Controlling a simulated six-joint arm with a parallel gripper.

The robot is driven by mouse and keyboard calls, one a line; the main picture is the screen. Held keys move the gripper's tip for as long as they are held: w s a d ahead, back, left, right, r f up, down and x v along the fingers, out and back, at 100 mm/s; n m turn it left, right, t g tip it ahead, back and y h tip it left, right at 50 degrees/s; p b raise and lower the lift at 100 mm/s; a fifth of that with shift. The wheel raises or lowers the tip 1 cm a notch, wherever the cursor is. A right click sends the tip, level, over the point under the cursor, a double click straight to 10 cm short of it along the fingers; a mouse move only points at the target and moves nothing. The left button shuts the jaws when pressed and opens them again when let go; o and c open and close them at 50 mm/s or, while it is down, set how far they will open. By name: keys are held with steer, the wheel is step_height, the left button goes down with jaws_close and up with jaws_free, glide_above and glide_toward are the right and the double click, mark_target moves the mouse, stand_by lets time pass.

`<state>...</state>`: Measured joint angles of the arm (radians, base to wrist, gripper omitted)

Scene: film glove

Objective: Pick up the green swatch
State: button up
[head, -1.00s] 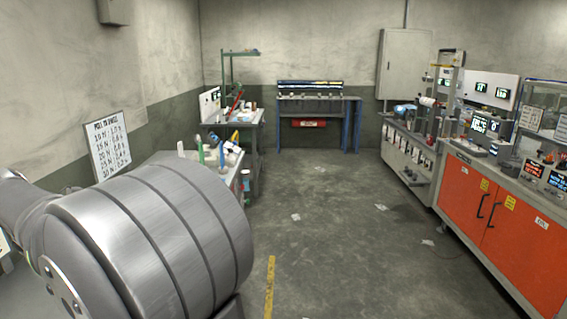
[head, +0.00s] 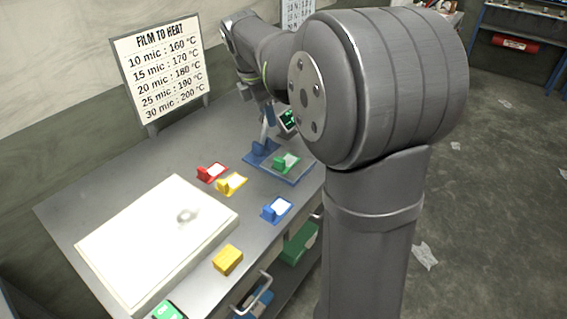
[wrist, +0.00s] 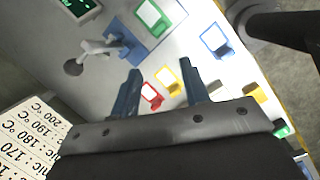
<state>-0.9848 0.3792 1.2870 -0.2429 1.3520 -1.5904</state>
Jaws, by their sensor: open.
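The green swatch (head: 287,162) has a raised green block and a pale face. It lies on the blue base plate (head: 290,178) of a small device with a blue block and grey lever. In the wrist view the green swatch (wrist: 150,14) is near the top edge, beyond my fingertips. My gripper (wrist: 164,80) is open and empty, its two blue fingers spread above the bench. The red swatch (wrist: 151,95) and yellow swatch (wrist: 168,79) show between the fingers, lower down on the bench. In the head view my arm reaches over the bench, and its gripper is hard to make out.
A blue swatch (head: 276,209), a yellow box (head: 227,260) and a large white slab (head: 150,245) are on the grey bench. A film-to-heat sign (head: 162,65) stands at the back. A dark green-lit display (wrist: 80,8) is beside the lever device.

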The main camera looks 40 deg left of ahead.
mark_target(281, 160)
steer(key=w+f+m+g, duration=0.1)
steer(key=f+m, duration=0.3)
steer(key=f, duration=0.1)
steer(key=w+f+m+g, duration=0.1)
steer(key=w+f+m, duration=0.1)
steer(key=f+m, duration=0.2)
steer(key=w+f+m+g, duration=0.1)
steer(key=w+f+m, duration=0.1)
steer(key=f+m, duration=0.2)
steer(key=shift+w+f, duration=0.1)
steer(key=shift+f, duration=0.85)
steer(key=f, duration=0.5)
steer(key=shift+d+f, duration=0.1)
steer(key=shift+d, duration=0.15)
jaws_close()
